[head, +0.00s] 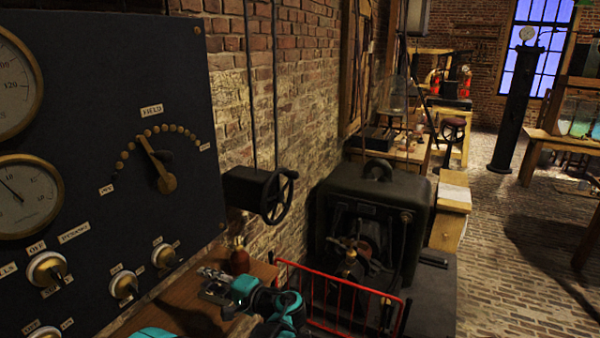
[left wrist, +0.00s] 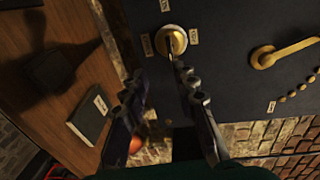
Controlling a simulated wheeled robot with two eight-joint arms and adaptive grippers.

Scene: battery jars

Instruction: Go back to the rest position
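My left gripper (head: 209,282) is in front of the lower right part of the dark control panel (head: 110,85), above a wooden bench top. It also shows in the left wrist view (left wrist: 160,82), where its two fingers are apart with nothing between them. A brass knob (left wrist: 171,41) on the panel lies beyond the fingertips in that view; whether they touch it cannot be told, but a gap seems to show. The brass lever (head: 168,183) under the FIELD label also shows in the left wrist view (left wrist: 285,52). My right gripper is not in view.
A red wire rack (head: 340,290) stands right of my left arm, before a large black machine (head: 372,205). A handwheel (head: 278,196) juts from the brick wall. A dark book (left wrist: 90,117) lies on the wooden bench (left wrist: 40,90). Open brick floor (head: 510,270) lies at right.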

